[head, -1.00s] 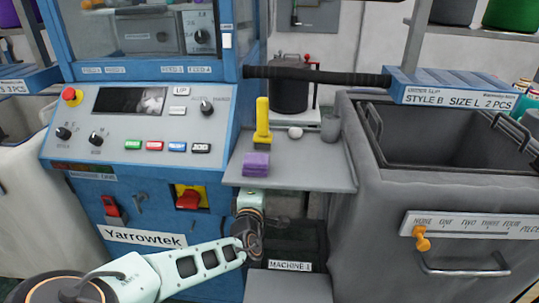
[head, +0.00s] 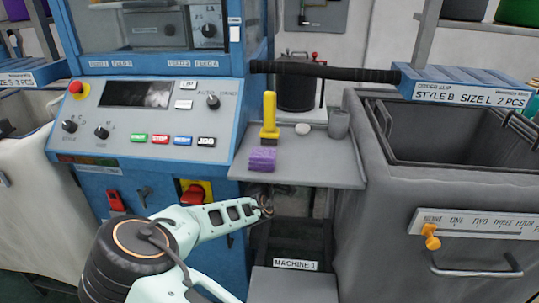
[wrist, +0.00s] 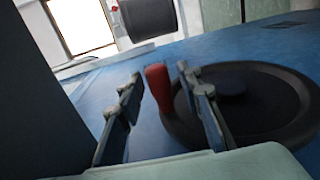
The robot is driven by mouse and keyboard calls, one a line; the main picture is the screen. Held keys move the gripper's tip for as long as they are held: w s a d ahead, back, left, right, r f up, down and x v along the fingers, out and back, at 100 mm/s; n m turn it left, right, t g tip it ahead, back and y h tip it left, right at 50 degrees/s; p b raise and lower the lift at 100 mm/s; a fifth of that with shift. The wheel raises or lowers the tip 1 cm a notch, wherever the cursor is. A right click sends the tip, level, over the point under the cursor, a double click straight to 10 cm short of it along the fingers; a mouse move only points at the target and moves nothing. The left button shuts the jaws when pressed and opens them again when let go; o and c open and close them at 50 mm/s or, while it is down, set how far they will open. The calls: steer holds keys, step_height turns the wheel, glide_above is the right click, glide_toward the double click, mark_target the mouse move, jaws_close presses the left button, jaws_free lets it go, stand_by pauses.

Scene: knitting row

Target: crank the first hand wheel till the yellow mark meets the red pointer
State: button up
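The hand wheel (wrist: 250,105) shows in the wrist view as a dark disc on a blue machine face. Its red handle (wrist: 158,88) stands up at the wheel's left rim. My gripper (wrist: 159,73) is open, with one finger left of the red handle and the other to its right, in front of the wheel. The handle appears between the fingers with gaps on both sides; I cannot tell any contact. The yellow mark and the red pointer are not visible. In the head view the wheel and my fingers are hidden beyond my arm and the machine's side.
The blue machine (head: 165,80) with its control panel stands left. A grey shelf (head: 310,173) with a yellow-handled brush (head: 269,115) and purple block (head: 262,158) juts out above my wrist. A grey bin (head: 375,215) stands right. A "MACHINE 1" label (head: 295,265) sits low between them.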

jaws_close()
steer(key=shift+s+f+b, duration=0.1)
steer(key=shift+f+b, duration=0.1)
steer(key=shift+b, duration=0.1)
steer(key=s+f+t+b, duration=0.7)
steer(key=f+b, duration=0.1)
steer(key=b, duration=0.2)
steer(key=shift+b, duration=0.35)
stand_by(0.9)
steer(key=shift+a+t, duration=0.1)
steer(key=shift+t, duration=0.2)
